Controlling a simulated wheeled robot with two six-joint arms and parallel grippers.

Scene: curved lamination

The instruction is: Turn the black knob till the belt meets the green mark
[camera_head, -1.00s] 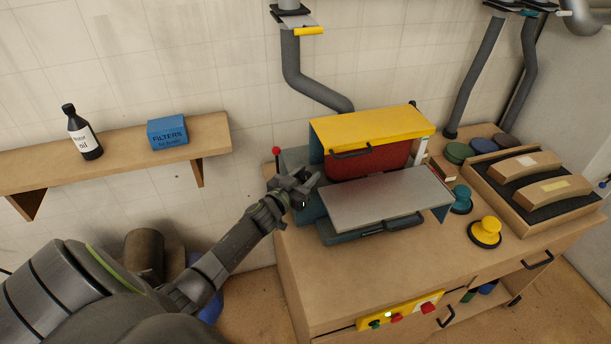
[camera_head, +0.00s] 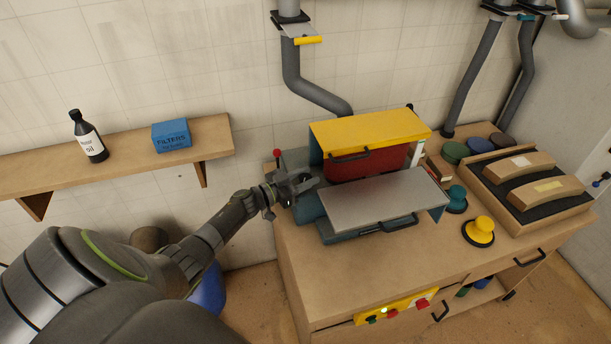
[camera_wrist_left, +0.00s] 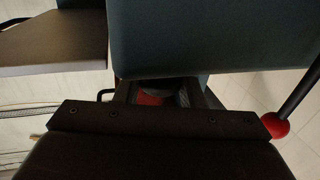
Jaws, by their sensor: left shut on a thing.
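The sander (camera_head: 375,130) stands on the wooden cabinet, with a yellow hood, a red belt (camera_head: 368,162) under it and a grey table plate (camera_head: 385,198) in front. My left gripper (camera_head: 303,184) is at the sander's left side, by the blue-grey housing. It is shut on a dark round part, which I take for the black knob. In the left wrist view the knob (camera_wrist_left: 155,86) shows only partly between the fingers, against the housing; the rest is hidden. I cannot make out the green mark. My right gripper is not in view.
A lever with a red ball (camera_head: 277,153) stands just behind my left gripper; its red ball also shows in the left wrist view (camera_wrist_left: 275,126). A yellow knob-shaped block (camera_head: 479,231) and a tray with curved wooden blocks (camera_head: 530,181) lie to the right. A wall shelf (camera_head: 115,160) is at left.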

